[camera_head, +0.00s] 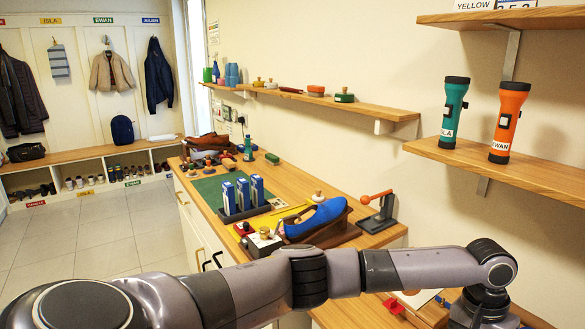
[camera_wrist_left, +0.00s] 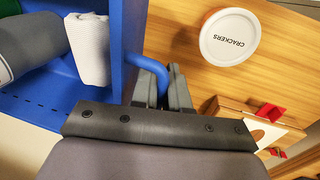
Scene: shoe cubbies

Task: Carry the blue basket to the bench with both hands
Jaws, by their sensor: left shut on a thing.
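The blue basket (camera_wrist_left: 122,50) is at the left of the left wrist view, with a white ribbed cloth (camera_wrist_left: 88,48) and a dark grey rolled item (camera_wrist_left: 35,45) inside. My left gripper (camera_wrist_left: 163,85) is shut on the basket's blue handle (camera_wrist_left: 140,66). In the head view my left arm crosses the lower picture, and its wrist points down at the bottom right; its fingers are cut off there. The wooden bench (camera_head: 95,152) with shoe cubbies stands at the far left wall under hanging coats. My right gripper is not in view.
A long wooden counter (camera_head: 290,185) runs along the right wall, holding blue-and-white cartons (camera_head: 243,193) and several tools. Wall shelves carry a teal torch (camera_head: 453,110) and an orange torch (camera_head: 508,120). A crackers tub (camera_wrist_left: 230,36) is near the basket. The tiled floor (camera_head: 100,240) is clear.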

